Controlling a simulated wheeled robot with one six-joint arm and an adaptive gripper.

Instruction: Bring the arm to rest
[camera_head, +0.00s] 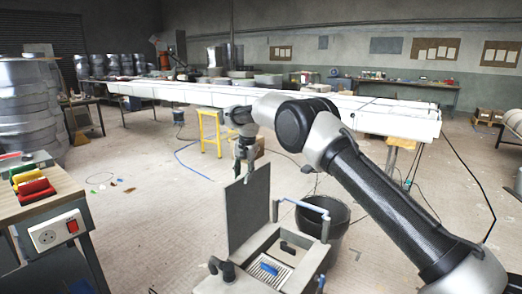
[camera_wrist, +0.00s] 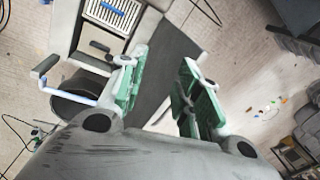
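My arm reaches out from the lower right in the head view and bends down to my gripper (camera_head: 246,168). The gripper hangs near the upper edge of an upright grey panel (camera_head: 247,212), the raised lid of a grey box (camera_head: 240,283). In the wrist view my gripper (camera_wrist: 160,72) has its two green-padded fingers apart, with nothing held between them. The grey panel (camera_wrist: 165,65) shows behind the gap. I cannot tell whether gripper and panel touch.
A light grate (camera_head: 270,269) with a blue piece (camera_head: 269,268) lies inside the box. A black bucket (camera_head: 322,217) stands behind it. A workbench (camera_head: 50,205) with coloured items is at the left. A long white table (camera_head: 200,97) and a yellow stool (camera_head: 211,132) stand further back. Open floor lies left of the box.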

